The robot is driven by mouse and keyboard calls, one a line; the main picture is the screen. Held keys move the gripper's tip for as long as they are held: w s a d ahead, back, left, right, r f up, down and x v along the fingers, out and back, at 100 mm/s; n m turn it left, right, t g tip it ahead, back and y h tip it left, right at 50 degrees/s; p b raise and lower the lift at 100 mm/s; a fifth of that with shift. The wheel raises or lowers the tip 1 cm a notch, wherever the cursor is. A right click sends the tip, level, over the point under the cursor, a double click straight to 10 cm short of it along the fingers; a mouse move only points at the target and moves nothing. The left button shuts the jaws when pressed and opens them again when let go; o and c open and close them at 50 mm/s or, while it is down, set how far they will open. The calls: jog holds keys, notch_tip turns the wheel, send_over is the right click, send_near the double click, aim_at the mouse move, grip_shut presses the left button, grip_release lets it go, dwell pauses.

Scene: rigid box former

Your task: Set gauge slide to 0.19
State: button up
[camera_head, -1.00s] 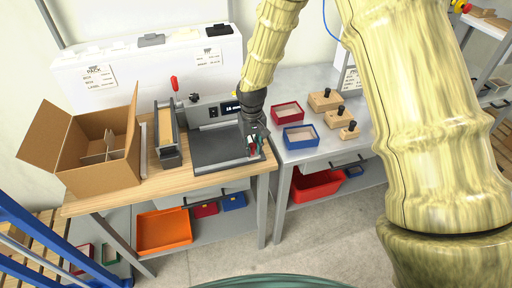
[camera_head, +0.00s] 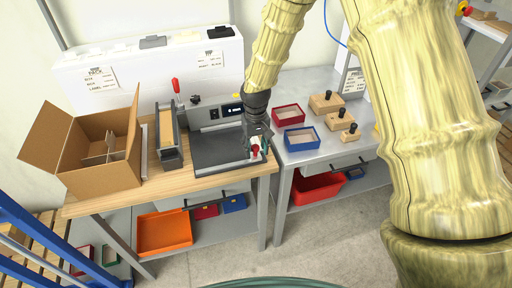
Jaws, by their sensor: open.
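The box former is a dark grey flat bed (camera_head: 215,152) with an upright back panel (camera_head: 205,115) that carries a small display (camera_head: 232,110), too small to read. My gripper (camera_head: 256,148) points down over the right edge of the bed, jaws open. A small red piece with a pale part (camera_head: 255,152) shows right at the fingertips; it may be the gauge slide's knob, but I cannot tell whether the fingers touch it. The gauge scale and the slide's setting are hidden or too small to see.
An open cardboard box (camera_head: 100,150) and a red-handled press (camera_head: 172,130) stand left of the bed. On the grey table to the right are a red tray (camera_head: 288,114), a blue tray (camera_head: 301,139) and wooden blocks with black knobs (camera_head: 337,118).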

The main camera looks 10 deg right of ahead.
notch_tip(320, 180, up, 12)
dwell(0.6)
jog(key=shift+f, duration=0.1)
jog(key=s+d+f, duration=0.1)
jog(key=s+f, duration=0.4)
jog(key=f, duration=0.3)
jog(key=s+f+b, duration=0.1)
jog(key=s+f, duration=0.4)
jog(key=f, duration=0.4)
jog(key=s+d+f, duration=0.1)
jog(key=s+f, duration=0.4)
jog(key=f, duration=0.3)
jog(key=s+d+f, duration=0.1)
jog(key=s+f, duration=0.3)
jog(key=s, duration=0.4)
jog(key=s+d+f, duration=0.2)
jog(key=s+f, duration=0.2)
jog(key=s, duration=0.4)
jog(key=s+d+f+b, duration=0.1)
jog(key=s+f, duration=0.2)
jog(key=s, duration=0.5)
jog(key=shift+s+d+f+m, duration=0.2)
jog(key=shift+s+f+m, duration=0.15)
jog(key=shift+f+m, duration=0.05)
